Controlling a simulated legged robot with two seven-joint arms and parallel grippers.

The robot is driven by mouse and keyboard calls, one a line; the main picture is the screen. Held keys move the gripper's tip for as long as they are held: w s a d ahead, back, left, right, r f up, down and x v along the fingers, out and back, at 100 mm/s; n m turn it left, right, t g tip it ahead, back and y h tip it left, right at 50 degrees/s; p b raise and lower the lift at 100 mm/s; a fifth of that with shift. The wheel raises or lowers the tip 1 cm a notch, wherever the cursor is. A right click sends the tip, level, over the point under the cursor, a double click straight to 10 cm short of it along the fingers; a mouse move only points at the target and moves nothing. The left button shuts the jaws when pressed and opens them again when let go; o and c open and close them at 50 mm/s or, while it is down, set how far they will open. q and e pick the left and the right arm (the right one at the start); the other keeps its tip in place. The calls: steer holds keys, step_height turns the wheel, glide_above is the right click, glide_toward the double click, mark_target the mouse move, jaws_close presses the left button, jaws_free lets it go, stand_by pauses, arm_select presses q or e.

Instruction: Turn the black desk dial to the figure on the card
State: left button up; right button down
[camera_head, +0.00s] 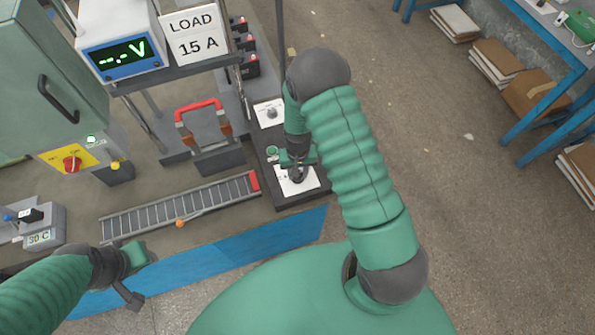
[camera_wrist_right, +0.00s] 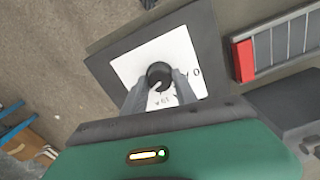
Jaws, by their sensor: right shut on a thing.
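The card (camera_head: 194,33) reads "LOAD 15 A" and stands beside the voltmeter. The black desk dial (camera_wrist_right: 158,73) sits on a white scale plate (camera_wrist_right: 185,68), which also shows at the front end of the dark panel in the head view (camera_head: 311,181). My right gripper (camera_wrist_right: 158,90) is shut on the dial, one finger on each side. A pale pointer mark shows on the dial's near side. Some scale figures show, but the fingers and my wrist hide others, so I cannot read the setting. My left gripper (camera_head: 131,289) hangs near the bench's front edge, away from the dial; its jaw opening is unclear.
A second knob (camera_head: 271,113) sits on a white plate behind the dial. A red-handled switch (camera_head: 199,118), a ladder-like rail (camera_head: 180,207) with a red end, and a voltmeter (camera_head: 121,52) reading "--.- V" stand left of it. Open floor lies to the right.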

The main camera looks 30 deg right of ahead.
stand_by(0.3)
steer(key=c, duration=1)
jaws_free()
steer(key=shift+o, duration=0.2)
step_height(320, 180, up, 17)
steer(key=shift+f+b, duration=0.15)
steer(key=shift+b, duration=0.15)
steer(key=s+a+r+n+t, duration=0.2)
steer(key=s+a+r+n, duration=0.2)
steer(key=s+a, duration=0.3)
steer(key=shift+s+a+r+n+t, duration=0.25)
steer(key=shift+s+r+n, duration=0.2)
steer(key=shift+s, duration=0.6)
